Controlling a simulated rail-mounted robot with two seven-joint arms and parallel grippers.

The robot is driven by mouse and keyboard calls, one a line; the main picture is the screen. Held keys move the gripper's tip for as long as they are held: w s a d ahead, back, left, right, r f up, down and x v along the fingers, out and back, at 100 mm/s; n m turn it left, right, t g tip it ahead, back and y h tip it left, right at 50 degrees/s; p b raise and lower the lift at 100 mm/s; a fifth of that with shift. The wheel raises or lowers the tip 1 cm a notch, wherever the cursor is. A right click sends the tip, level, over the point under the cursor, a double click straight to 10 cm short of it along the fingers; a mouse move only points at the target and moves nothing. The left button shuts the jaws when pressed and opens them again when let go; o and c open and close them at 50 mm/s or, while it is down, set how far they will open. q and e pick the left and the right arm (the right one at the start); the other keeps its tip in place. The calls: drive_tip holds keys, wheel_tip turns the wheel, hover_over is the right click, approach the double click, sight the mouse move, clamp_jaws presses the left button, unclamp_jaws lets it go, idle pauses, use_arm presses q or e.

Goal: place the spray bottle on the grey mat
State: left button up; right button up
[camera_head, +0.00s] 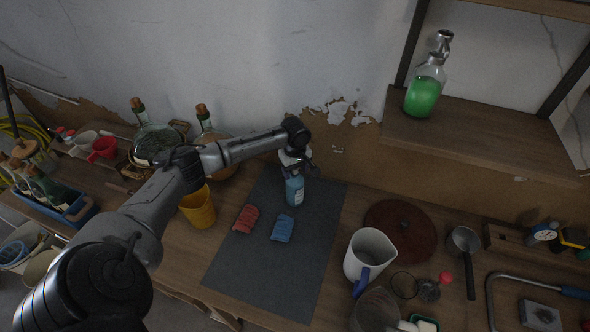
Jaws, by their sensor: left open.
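The spray bottle (294,190), blue with a pale label, stands upright on the far part of the grey mat (265,275). My left arm reaches over from the left, and my left gripper (293,162) is at the top of the bottle. Its jaws are open; they and the wrist hide most of the bottle's head, and I cannot tell whether they touch it. My right gripper is out of view.
A folded red cloth (246,218) and a blue cloth (283,228) lie on the mat. A yellow cup (199,208) stands left of it, a white jug (368,255) right. Corked demijohns (153,143) stand behind my arm. A green bottle (425,88) stands on the shelf.

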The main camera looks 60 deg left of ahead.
use_arm(q)
drive_tip(key=shift+r, duration=0.4)
wheel_tip(320, 180, up, 11)
drive_tip(key=s+d+f+m, duration=0.35)
drive_tip(key=d+f, duration=0.25)
drive_tip(key=d, duration=0.2)
drive_tip(key=s+d+f+m+t, duration=0.1)
drive_tip(key=s+d+f+m, duration=0.2)
drive_tip(key=d+f+m, duration=0.45)
drive_tip(key=s+d+f+m, duration=0.25)
drive_tip(key=d+f, duration=0.25)
drive_tip(key=d, duration=0.5)
drive_tip(key=s+d+r+m+t, duration=0.1)
drive_tip(key=s+d, duration=0.3)
drive_tip(key=s, duration=0.5)
drive_tip(key=s+d+r+m+t, duration=0.1)
drive_tip(key=s+d+m, duration=0.3)
drive_tip(key=s, duration=0.4)
drive_tip(key=shift+s+d+r+m+t, duration=0.3)
drive_tip(key=shift+s+d+r+m, duration=0.1)
drive_tip(key=shift+d, duration=0.1)
